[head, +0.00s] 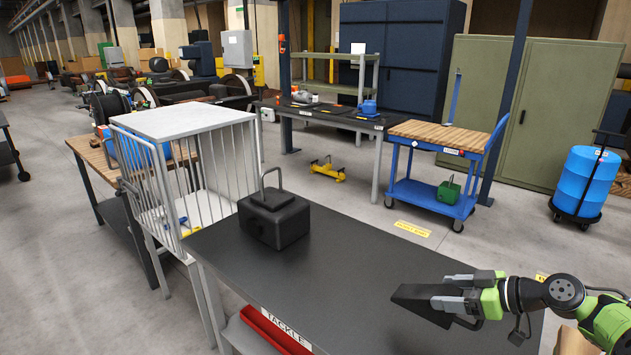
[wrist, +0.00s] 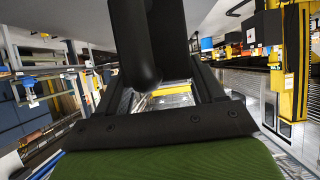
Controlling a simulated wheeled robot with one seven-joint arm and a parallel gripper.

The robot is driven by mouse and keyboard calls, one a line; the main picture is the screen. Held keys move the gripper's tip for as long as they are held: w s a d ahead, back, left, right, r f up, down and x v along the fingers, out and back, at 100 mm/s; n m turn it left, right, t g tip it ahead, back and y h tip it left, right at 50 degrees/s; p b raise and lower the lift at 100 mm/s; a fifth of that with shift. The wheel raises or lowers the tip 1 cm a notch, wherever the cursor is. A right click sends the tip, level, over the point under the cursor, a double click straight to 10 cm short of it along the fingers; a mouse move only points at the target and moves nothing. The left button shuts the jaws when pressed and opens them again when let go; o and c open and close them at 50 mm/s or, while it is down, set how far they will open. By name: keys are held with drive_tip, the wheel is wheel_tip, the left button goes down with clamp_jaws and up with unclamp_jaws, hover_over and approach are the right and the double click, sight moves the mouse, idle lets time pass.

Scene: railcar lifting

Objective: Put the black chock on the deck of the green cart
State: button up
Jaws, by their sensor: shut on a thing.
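The black chock (head: 424,294) is a dark wedge held over the right part of the dark-topped table in the head view. My gripper (head: 455,300) is shut on its thick end, and the thin end points left. The chock appears to sit a little above the tabletop, but the gap is hard to judge. In the wrist view a black form, likely the chock (wrist: 148,40), fills the upper middle between the gripper parts. No green cart shows. The only clear flat cart is a blue one (head: 409,188) with a wooden top, beyond the table.
The table (head: 345,255) is labelled TACKLE. A black block with a handle (head: 274,218) stands on its left part, beside a white cage (head: 183,122). A green handled box (head: 448,192) sits on the blue cart's lower deck. A blue drum (head: 582,182) stands right.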

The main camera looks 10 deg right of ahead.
drive_tip(key=s+a+f+n+g+y+p, duration=0.1)
drive_tip(key=a+p, duration=0.3)
drive_tip(key=a, duration=0.6)
drive_tip(key=s+a+f+n+p, duration=0.1)
drive_tip(key=s+a+f+p, duration=0.1)
drive_tip(key=a, duration=0.9)
drive_tip(key=f+p, duration=0.1)
drive_tip(key=p, duration=0.1)
drive_tip(key=shift+f+n+g+y+p, duration=0.2)
drive_tip(key=shift+n+g+y+p, duration=0.1)
drive_tip(key=shift+g+y+p, duration=0.1)
drive_tip(key=shift+a, duration=0.1)
